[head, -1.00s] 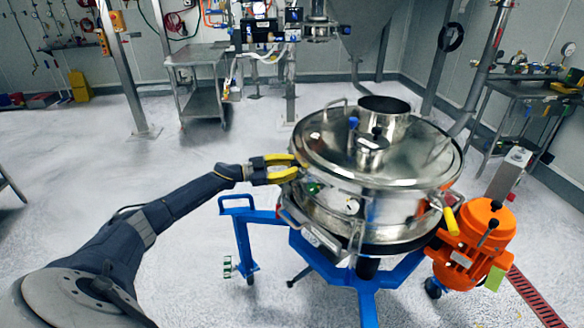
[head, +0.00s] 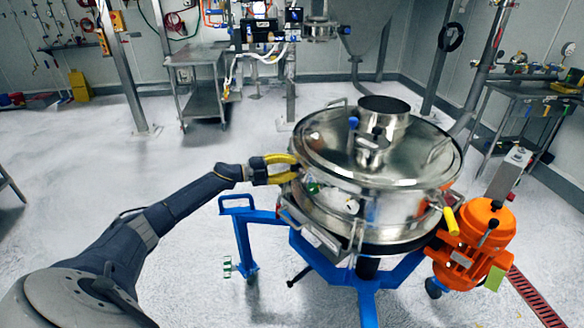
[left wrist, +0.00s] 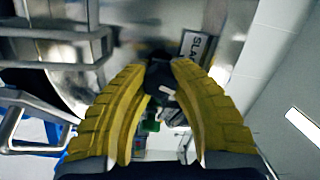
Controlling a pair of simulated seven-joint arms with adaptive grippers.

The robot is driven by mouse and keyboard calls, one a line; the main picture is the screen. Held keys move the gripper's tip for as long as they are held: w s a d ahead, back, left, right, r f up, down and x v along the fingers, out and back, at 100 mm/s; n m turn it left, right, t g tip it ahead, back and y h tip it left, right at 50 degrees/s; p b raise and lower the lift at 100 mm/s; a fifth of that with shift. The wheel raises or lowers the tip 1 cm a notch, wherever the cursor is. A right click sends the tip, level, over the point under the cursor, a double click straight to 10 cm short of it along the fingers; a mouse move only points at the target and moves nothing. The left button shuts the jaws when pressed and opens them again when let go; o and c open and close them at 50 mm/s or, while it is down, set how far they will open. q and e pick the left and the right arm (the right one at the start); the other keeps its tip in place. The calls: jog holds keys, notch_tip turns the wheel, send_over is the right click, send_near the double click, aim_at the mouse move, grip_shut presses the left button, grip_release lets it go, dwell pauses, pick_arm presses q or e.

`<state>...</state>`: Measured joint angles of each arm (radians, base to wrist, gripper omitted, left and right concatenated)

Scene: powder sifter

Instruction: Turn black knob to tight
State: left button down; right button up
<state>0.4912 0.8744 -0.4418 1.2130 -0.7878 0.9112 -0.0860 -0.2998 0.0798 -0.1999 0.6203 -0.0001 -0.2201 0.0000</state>
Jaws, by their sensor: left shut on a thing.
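The steel powder sifter (head: 350,195) stands on a blue wheeled frame, with a round lid on top. My left gripper (head: 296,168) reaches its left side at about the height of the lid rim. In the left wrist view its two yellow ribbed fingers (left wrist: 159,78) close in on a small dark part, the black knob (left wrist: 158,66), in front of the steel wall. My right gripper is out of view.
A blue frame handle (head: 237,204) lies just below my left arm. An orange motor (head: 476,245) stands at the sifter's right. A steel table (head: 200,95) stands behind. The floor (head: 110,180) at left is clear.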

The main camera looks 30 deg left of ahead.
pick_arm(q)
jog(key=shift+m, duration=2.3)
jog(key=shift+d, duration=0.1)
jog(key=c, duration=1)
grip_release()
jog(key=v, duration=1.2)
